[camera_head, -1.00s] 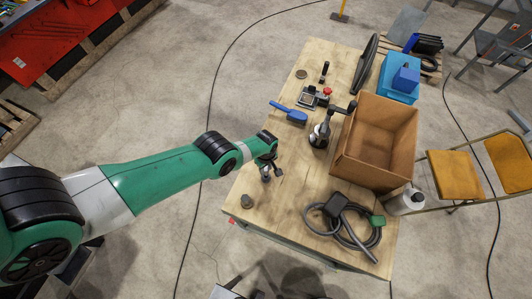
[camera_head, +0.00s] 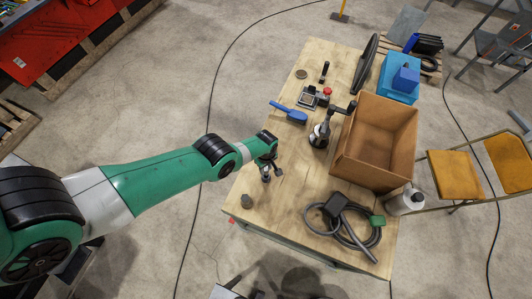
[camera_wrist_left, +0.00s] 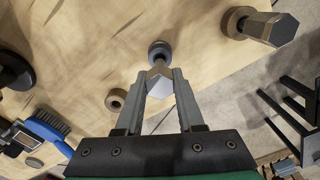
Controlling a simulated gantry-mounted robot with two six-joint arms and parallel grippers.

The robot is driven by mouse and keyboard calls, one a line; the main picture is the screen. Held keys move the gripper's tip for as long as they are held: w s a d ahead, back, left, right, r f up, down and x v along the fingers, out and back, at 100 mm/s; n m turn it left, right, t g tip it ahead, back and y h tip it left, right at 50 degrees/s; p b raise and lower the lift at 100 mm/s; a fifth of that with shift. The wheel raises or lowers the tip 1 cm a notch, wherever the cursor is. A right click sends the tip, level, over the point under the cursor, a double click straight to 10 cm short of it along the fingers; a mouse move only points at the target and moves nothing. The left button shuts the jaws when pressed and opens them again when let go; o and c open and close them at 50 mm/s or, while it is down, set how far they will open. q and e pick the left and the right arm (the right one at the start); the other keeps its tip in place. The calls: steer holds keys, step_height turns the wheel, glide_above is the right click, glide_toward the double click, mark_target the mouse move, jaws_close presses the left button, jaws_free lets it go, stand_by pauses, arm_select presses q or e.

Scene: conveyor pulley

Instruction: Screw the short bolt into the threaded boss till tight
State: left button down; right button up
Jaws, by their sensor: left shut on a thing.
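My left gripper (camera_head: 269,168) is over the near left part of the wooden table. In the left wrist view its two fingers (camera_wrist_left: 160,88) are shut on the grey hex head of the short bolt (camera_wrist_left: 160,77). A round dark grey piece (camera_wrist_left: 159,50), which looks like the threaded boss, is just beyond the bolt head in line with it. How deep the bolt sits in it is hidden. Another hex-ended piece with a brown collar (camera_wrist_left: 238,22) stands apart at the upper right of the wrist view. My right gripper is not in view.
A small brown ring (camera_wrist_left: 116,101) lies beside the left finger. The table also holds a blue brush (camera_head: 289,112), a cardboard box (camera_head: 345,160), a coiled hose (camera_head: 349,240) and a dark stub (camera_head: 246,201) near the table edge. Bare wood (camera_head: 288,205) surrounds the gripper.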

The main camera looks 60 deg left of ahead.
arm_select(q)
steer(key=shift+f+b, duration=1.55)
steer(key=shift+b, duration=0.05)
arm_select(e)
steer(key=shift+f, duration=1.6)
arm_select(q)
steer(key=shift+c, duration=2.2)
jaws_free()
